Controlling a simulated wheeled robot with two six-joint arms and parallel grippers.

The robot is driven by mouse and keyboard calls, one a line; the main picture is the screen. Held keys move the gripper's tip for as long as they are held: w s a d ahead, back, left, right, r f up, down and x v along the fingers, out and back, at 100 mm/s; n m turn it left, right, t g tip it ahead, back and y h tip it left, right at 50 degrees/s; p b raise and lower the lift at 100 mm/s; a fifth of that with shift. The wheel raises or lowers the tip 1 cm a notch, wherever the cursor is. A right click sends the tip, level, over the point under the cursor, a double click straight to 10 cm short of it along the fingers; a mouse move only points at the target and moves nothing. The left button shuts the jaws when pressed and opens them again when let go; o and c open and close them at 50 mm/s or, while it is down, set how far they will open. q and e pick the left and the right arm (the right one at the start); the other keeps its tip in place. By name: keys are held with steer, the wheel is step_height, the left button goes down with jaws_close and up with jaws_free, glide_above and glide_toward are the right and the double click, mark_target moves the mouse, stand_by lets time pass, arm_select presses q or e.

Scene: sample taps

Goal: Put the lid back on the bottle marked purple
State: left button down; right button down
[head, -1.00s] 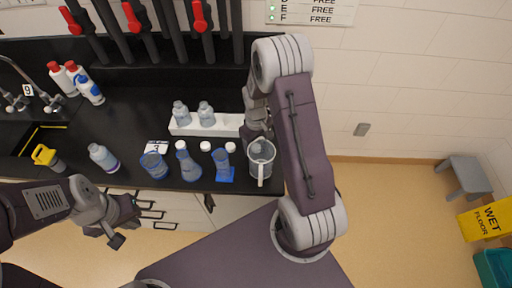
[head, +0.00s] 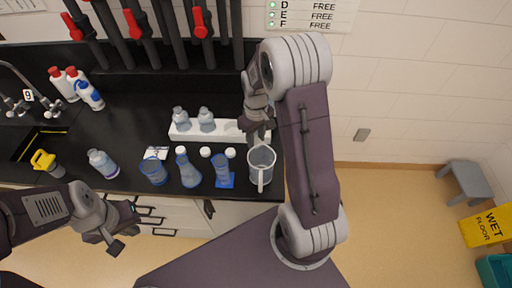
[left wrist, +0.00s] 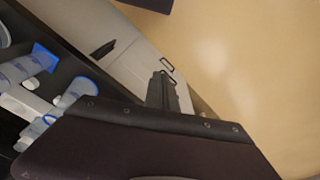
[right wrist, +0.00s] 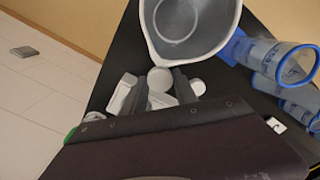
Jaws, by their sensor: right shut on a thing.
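The bottle with a purple band (head: 103,163) stands on the dark counter at the left in the head view; whether its mouth is bare is too small to tell. My right gripper (head: 256,138) is above the counter behind the jug. In the right wrist view, its two fingers (right wrist: 162,76) are shut on a round white lid (right wrist: 160,80). My left gripper (head: 117,246) is in front of the counter, over the floor. In the left wrist view, its fingers (left wrist: 164,74) lie close together with nothing between them.
A grey jug (head: 261,166) stands right of the blue-marked flasks (head: 222,172). White lids (head: 206,151) lie behind them. A white rack (head: 185,134) holds two clear bottles (head: 207,119). A yellow-topped container (head: 46,162) stands left of the purple-banded bottle.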

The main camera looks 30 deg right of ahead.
steer(key=shift+r, duration=1.5)
